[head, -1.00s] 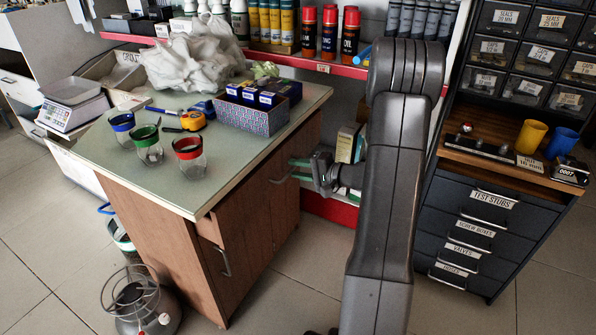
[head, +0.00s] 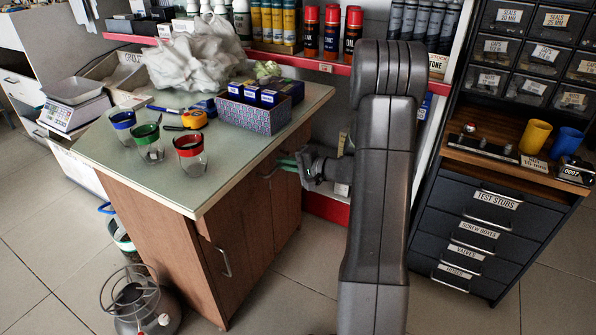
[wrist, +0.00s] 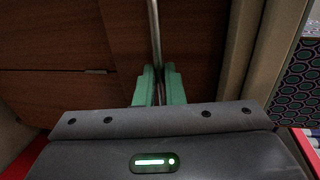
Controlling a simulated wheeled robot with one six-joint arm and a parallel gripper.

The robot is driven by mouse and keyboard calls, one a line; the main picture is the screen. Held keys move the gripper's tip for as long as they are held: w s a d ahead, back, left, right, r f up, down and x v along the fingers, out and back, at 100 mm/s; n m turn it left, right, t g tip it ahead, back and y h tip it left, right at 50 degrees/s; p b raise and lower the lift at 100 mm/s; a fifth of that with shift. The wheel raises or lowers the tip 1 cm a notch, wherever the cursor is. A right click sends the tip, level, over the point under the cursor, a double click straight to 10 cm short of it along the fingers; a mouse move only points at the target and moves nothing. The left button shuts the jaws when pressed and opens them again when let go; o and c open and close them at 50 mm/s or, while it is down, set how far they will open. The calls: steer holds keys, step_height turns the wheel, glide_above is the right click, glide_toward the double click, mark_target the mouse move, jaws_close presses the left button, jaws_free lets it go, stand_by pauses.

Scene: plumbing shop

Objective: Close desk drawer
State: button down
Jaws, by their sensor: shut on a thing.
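The desk (head: 166,178) has a pale green top and brown wooden fronts, with the drawer front (head: 246,196) just under the top. My gripper (head: 290,164) is at the right part of the desk's front, below the top edge. In the wrist view its green fingers (wrist: 159,88) are shut on the metal bar of the drawer handle (wrist: 154,35), which runs between them. Wooden panels (wrist: 60,40) lie behind the bar. A small gap between drawer front and desk is hard to judge from here.
On the desk stand several coloured-rim glasses (head: 190,155), a patterned box (head: 250,113) and a white bag (head: 195,60). A dark drawer cabinet (head: 487,225) stands at right. The floor between is open.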

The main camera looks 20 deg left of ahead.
mark_target(272, 159)
steer(key=x, duration=0.3)
steer(key=b+x, duration=0.1)
steer(key=shift+a+r, duration=0.3)
steer(key=shift+a, duration=0.15)
steer(key=shift+r, duration=0.15)
steer(key=shift+a, duration=0.1)
steer(key=c, duration=1.5)
jaws_free()
steer(key=shift+a, duration=0.15)
steer(key=shift+c, duration=0.2)
steer(key=p+v, duration=0.2)
steer(key=v, duration=1.1)
steer(key=shift+d+p, duration=0.4)
